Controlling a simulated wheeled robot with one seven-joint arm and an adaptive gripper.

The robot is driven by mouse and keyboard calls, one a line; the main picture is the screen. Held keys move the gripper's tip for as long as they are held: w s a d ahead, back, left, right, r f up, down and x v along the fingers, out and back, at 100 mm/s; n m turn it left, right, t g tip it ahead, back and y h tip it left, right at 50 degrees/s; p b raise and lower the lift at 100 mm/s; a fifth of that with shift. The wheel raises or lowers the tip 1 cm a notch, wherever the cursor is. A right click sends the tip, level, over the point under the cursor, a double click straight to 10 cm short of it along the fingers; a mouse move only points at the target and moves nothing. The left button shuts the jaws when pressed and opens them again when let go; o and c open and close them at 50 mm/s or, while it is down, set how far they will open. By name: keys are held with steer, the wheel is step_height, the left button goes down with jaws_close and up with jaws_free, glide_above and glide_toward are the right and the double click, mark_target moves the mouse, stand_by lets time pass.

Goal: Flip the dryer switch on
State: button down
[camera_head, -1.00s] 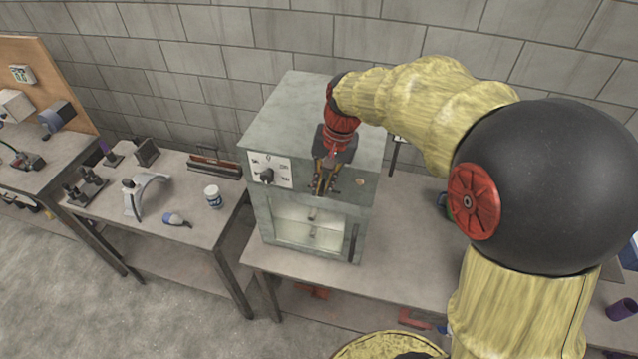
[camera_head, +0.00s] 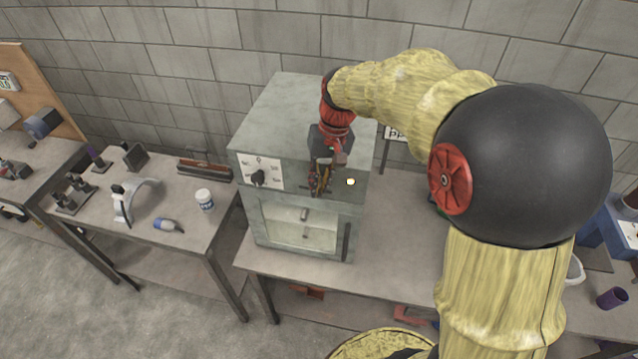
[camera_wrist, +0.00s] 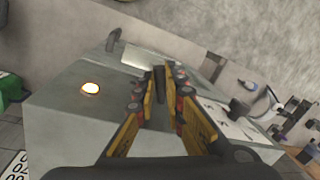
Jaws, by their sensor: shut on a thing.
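The dryer (camera_head: 285,115) is a grey-green metal box on the table, with a glass-fronted door below its control panel. A round lamp (camera_head: 351,181) on the panel glows bright; it also shows lit in the wrist view (camera_wrist: 91,88). My gripper (camera_head: 320,188) is at the panel, between the dial and the lamp. In the wrist view its yellow-black fingers (camera_wrist: 158,100) are on both sides of a small dark switch lever (camera_wrist: 159,78). The gripper is shut on it. In the head view the fingers hide the switch.
A black dial knob (camera_head: 258,178) sits on a white scale left of my gripper. A side table on the left holds a white jar (camera_head: 204,200) and several tools. The worktop (camera_head: 405,240) right of the dryer has free room.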

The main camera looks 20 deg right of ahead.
steer(key=c, duration=1.9)
jaws_free()
steer(key=r, duration=0.4)
steer(key=d+r, duration=0.1)
steer(key=r, duration=0.3)
steer(key=d+r, duration=0.1)
steer(key=r, duration=0.3)
steer(key=shift+s, duration=0.15)
steer(key=shift+f, duration=0.1)
steer(key=shift+s+a+f+n+t+h+b, duration=0.35)
steer(key=shift+s+a+f+t+b, duration=0.55)
steer(key=shift+s+f+b, duration=2.25)
steer(key=shift+s+a+f+n+t+h+b, duration=0.35)
steer(key=shift+s+a+f+t+b, duration=0.6)
steer(key=shift+s+f+b, duration=2.15)
steer(key=shift+s+a+f+n+t+h+b, duration=0.35)
steer(key=shift+s+a+f+t+b, duration=0.55)
steer(key=shift+s+f+b, duration=2.25)
